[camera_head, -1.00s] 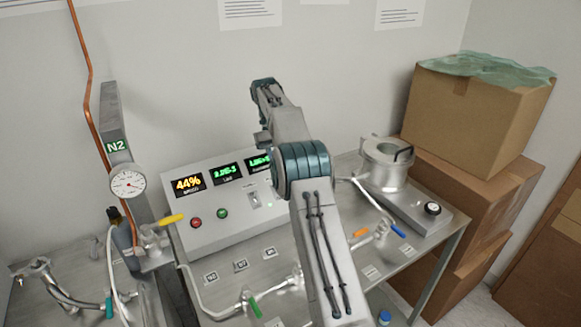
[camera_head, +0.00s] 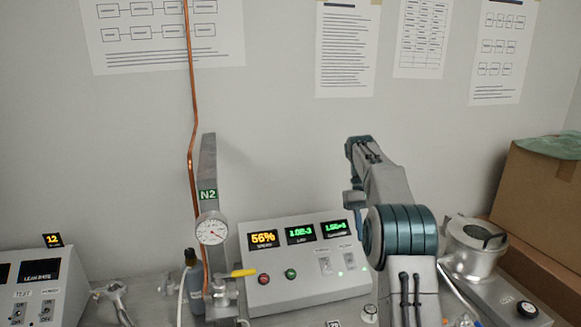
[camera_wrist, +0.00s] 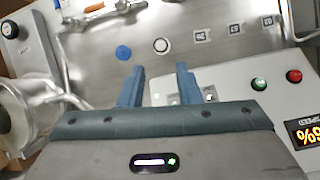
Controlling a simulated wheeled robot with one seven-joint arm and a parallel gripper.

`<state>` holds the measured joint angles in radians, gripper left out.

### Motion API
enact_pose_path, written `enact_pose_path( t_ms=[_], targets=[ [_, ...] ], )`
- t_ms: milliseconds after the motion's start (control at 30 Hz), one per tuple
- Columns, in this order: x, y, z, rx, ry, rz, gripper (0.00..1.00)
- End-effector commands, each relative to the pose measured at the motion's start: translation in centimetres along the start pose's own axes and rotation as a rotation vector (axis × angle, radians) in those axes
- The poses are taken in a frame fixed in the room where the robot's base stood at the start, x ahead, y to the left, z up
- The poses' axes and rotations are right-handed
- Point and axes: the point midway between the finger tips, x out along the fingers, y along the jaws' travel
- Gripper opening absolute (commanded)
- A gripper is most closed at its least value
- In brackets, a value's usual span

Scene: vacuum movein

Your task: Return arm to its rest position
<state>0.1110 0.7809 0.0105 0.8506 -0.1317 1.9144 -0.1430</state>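My arm (camera_head: 403,232) reaches up from the bottom edge in the head view, right of the control panel, and overlaps the panel's right end. In the wrist view my gripper (camera_wrist: 160,68) points over the metal bench, its two blue-grey fingers apart with nothing held between them. In the head view I cannot make out the fingers.
The control panel (camera_head: 305,262) reads 56%. Left of it stand the N2 post with gauge (camera_head: 212,231), a yellow-handled valve (camera_head: 243,272) and another panel (camera_head: 38,285). A metal vessel (camera_head: 474,250) and cardboard box (camera_head: 540,190) are right.

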Motion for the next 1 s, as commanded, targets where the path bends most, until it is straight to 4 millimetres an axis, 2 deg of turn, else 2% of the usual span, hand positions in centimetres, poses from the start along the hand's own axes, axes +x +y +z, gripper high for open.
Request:
enact_pose_path(
  t_ms=[33,200,467,767,1000],
  targets=[
    [-0.8,-0.3,1.2,-0.002,0.027,0.003,0.31],
    [-2.0,-1.5,4.8,-0.004,0.118,0.006,0.31],
    [-2.2,-3.4,10.7,-0.005,0.259,0.005,0.31],
    [0.2,-5.7,17.8,-0.001,0.419,-0.007,0.31],
    [4.1,-7.4,23.0,0.007,0.546,-0.024,0.31]
  ],
)
